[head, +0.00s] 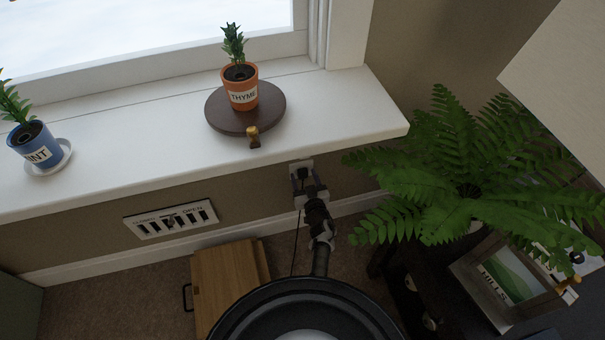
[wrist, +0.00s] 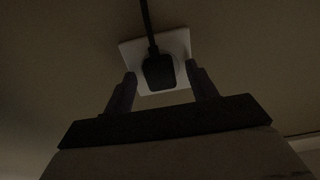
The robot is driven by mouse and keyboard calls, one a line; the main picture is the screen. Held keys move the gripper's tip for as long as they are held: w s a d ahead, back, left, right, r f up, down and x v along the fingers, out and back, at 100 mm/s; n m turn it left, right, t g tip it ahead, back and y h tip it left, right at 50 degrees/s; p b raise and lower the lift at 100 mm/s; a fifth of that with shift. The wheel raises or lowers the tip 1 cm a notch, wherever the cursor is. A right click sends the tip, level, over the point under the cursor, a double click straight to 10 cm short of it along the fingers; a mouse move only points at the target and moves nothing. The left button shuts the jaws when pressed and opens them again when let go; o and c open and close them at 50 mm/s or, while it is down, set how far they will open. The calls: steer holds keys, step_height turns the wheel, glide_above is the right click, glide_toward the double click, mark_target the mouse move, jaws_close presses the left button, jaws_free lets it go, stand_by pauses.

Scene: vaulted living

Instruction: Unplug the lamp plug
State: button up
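The black lamp plug (wrist: 159,71) sits in a white wall outlet (wrist: 128,54), with its black cord running off the top of the wrist view. In the head view the plug (head: 302,173) shows small and dark on the outlet (head: 307,164), just under the window sill. My gripper (wrist: 162,83) is open, with one finger on each side of the plug; gaps show between the fingers and the plug. In the head view my gripper (head: 302,184) reaches up to the outlet and partly hides it. Whether the fingertips touch the outlet plate is unclear.
The white sill (head: 330,120) overhangs above the outlet, bearing a thyme pot (head: 243,96) on a round brown board (head: 222,113). A fern (head: 470,180) spreads close on the right. A wooden box (head: 227,285) stands on the floor, left of the hanging cord (head: 296,250).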

jaws_close()
steer(key=shift+p+v, duration=1.7)
steer(key=shift+v, duration=1.3)
steer(key=shift+o, duration=0.4)
jaws_free()
step_height(320, 180, up, 20)
steer(key=p, duration=0.9)
